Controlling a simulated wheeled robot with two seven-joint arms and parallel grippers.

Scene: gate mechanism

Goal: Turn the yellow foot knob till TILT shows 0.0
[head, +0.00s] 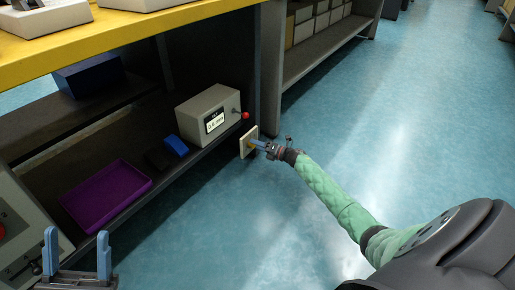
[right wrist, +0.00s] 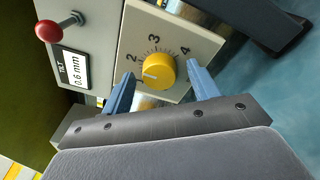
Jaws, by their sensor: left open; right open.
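The yellow foot knob (right wrist: 160,71) sits on a pale dial plate with 2, 3 and 4 readable around it. A pale mark on the knob points left, towards the low end of the scale. The TILT display (right wrist: 75,70) reads 0.6 mm. My right gripper (right wrist: 161,78) is open, with one blue finger on each side of the knob; I cannot tell whether they touch it. In the head view the dial plate (head: 245,143) stands at the shelf's end, with my right gripper (head: 263,146) at it. My left gripper (head: 78,236) is open and empty at lower left.
The grey box (head: 195,104) with the display has a red-tipped lever (head: 244,115) beside the plate. A purple tray (head: 105,196) and a blue object (head: 175,145) lie on the lower shelf. A dark post (right wrist: 264,22) stands near the plate. The floor at right is clear.

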